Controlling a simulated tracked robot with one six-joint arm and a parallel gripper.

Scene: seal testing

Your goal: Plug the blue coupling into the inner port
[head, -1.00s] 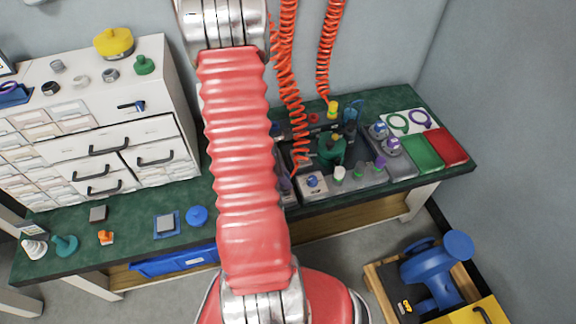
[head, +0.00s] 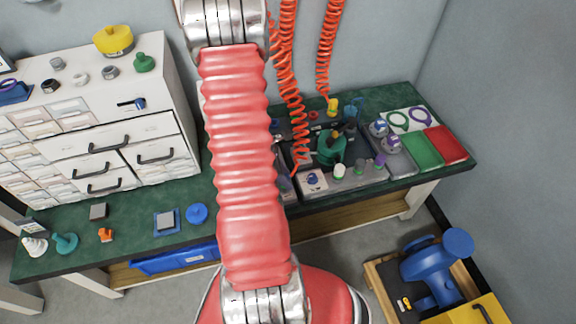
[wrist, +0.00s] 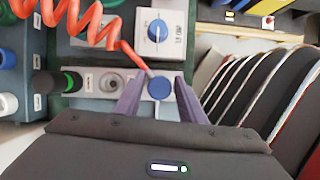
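In the wrist view, the round blue coupling (wrist: 159,88) sits between my two purple fingers, at the right end of a pale port block (wrist: 90,72). An orange coiled hose (wrist: 110,28) runs down to it. My gripper (wrist: 161,78) is open, with a finger on each side of the coupling and visible gaps between. A bare grey round port (wrist: 111,83) lies left of the coupling, and a black plug with a green ring (wrist: 70,82) is farther left. Whether the coupling is seated in a port cannot be told. In the head view my arm hides the coupling.
A white box with a blue knob (wrist: 158,32) stands behind the port block. Blue and white caps (wrist: 8,80) line the left. In the head view, the green bench (head: 140,235) holds loose parts and a white drawer cabinet (head: 150,130).

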